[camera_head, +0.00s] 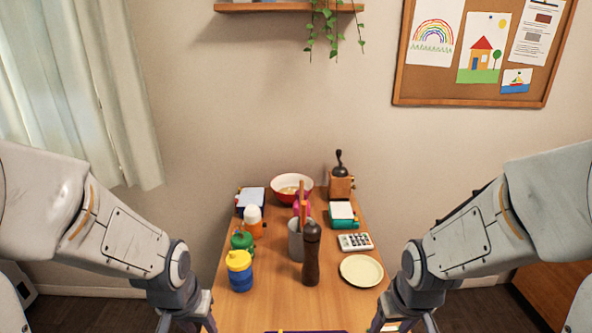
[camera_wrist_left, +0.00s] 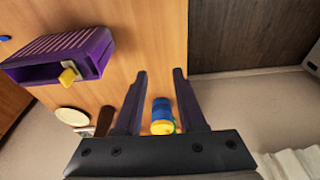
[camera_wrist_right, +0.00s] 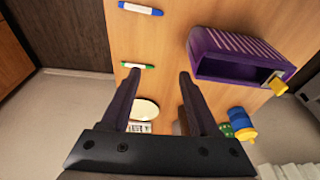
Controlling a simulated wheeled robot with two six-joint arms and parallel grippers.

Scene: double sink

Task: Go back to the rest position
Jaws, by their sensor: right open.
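My left gripper (camera_wrist_left: 159,73) is open and empty, its two dark fingers apart. In the left wrist view the blue cup with a yellow lid (camera_wrist_left: 162,115) shows below, between the fingers but apart from them. My right gripper (camera_wrist_right: 158,73) is open and empty too. Bare table, a pale plate (camera_wrist_right: 144,109) and part of a calculator show between its fingers. In the head view both arms come down at the table's two sides, the left wrist (camera_head: 178,300) and the right wrist (camera_head: 410,300) at the bottom edge. The fingertips are hardly seen there.
A purple slotted box (camera_wrist_right: 235,52) with a yellow tab lies on the near table. A green marker (camera_wrist_right: 137,66) and a blue marker (camera_wrist_right: 140,9) lie beside it. A tall brown pepper mill (camera_head: 311,255), grey holder (camera_head: 296,240) and red bowl (camera_head: 281,194) stand farther back.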

